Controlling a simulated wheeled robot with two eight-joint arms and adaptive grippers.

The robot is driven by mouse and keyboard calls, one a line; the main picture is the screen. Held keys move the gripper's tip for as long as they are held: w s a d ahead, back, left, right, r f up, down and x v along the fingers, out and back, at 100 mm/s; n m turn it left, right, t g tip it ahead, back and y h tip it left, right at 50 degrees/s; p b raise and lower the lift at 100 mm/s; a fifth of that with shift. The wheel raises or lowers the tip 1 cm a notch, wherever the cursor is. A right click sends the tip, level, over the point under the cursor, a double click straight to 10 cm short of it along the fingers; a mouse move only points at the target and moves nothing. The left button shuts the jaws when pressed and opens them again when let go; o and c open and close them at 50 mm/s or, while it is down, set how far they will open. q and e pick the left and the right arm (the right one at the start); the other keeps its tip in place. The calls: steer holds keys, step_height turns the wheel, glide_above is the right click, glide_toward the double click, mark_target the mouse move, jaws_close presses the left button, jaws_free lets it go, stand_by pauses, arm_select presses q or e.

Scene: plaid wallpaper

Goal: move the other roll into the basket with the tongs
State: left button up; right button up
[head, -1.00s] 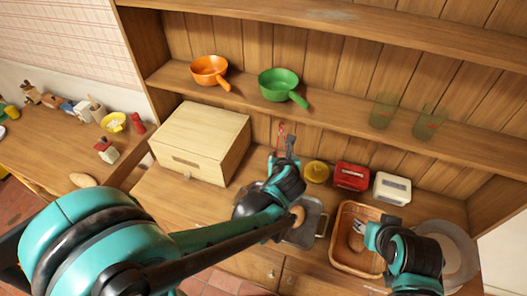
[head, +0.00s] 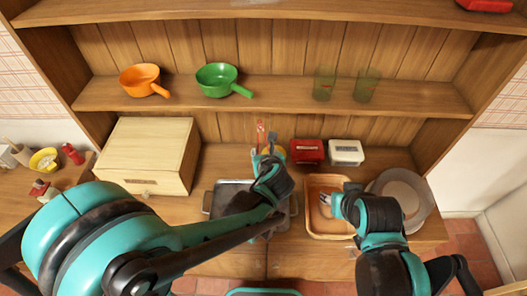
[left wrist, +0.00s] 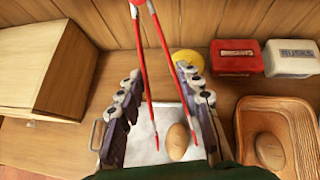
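My left gripper (head: 268,160) holds the red tongs (head: 261,130) with their hinge end upward. In the left wrist view the tongs (left wrist: 146,75) stand between the two fingers, legs spread. One brown roll (left wrist: 178,141) lies on the metal tray (left wrist: 143,150), near the right tong tip; whether they touch is unclear. In the head view my left arm hides that roll. Another roll (left wrist: 270,150) lies in the wicker basket (left wrist: 245,128), right of the tray. My right gripper (head: 330,200) is over the basket (head: 328,182); its finger opening is unclear.
A red tin (head: 307,151) and a white tin (head: 346,152) stand behind the basket. A yellow jar (left wrist: 187,60) is behind the tongs. A wooden box (head: 148,155) stands left of the tray (head: 225,190). Plates (head: 415,195) are right of the basket. Pans sit on the shelf above.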

arm_select(q)
step_height(320, 180, down, 9)
steer(key=b, duration=0.7)
steer(key=shift+c, duration=0.2)
jaws_close()
step_height(320, 180, up, 12)
steer(key=p, duration=0.9)
